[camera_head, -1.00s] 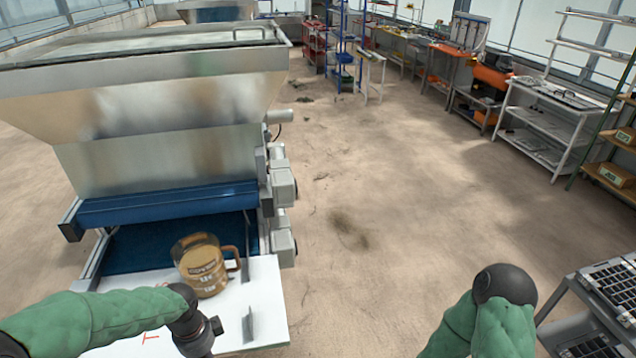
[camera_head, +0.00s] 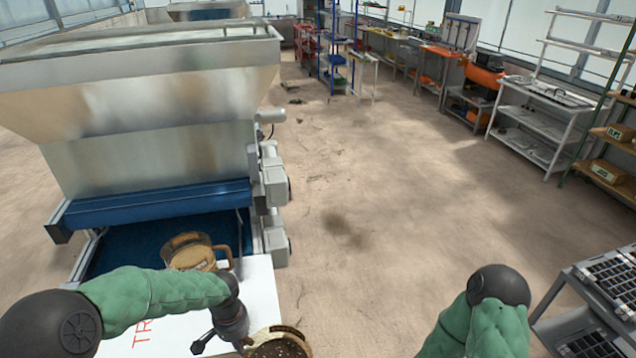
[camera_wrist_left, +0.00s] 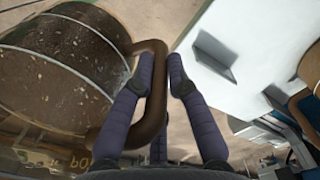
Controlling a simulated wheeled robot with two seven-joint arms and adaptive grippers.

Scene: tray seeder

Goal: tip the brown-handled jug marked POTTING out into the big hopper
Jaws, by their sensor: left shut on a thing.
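My left gripper (camera_head: 243,345) is low in the head view, shut on the brown handle (camera_wrist_left: 157,100) of a clear jug (camera_wrist_left: 60,75), as the left wrist view shows. The jug holds dark, speckled soil, and its rim and soil also show at the bottom edge of the head view (camera_head: 279,347). Its lettering is too unclear to read. The big hopper (camera_head: 150,100) is a wide metal bin at the left, above and beyond the gripper. My right gripper is out of view; only part of its arm shows.
A second jug (camera_head: 196,257), with tan contents and a brown handle, stands at the far edge of the white board (camera_head: 262,290) below the hopper, close beyond my left forearm. A rack with black trays (camera_head: 605,290) is at the right. The floor between is clear.

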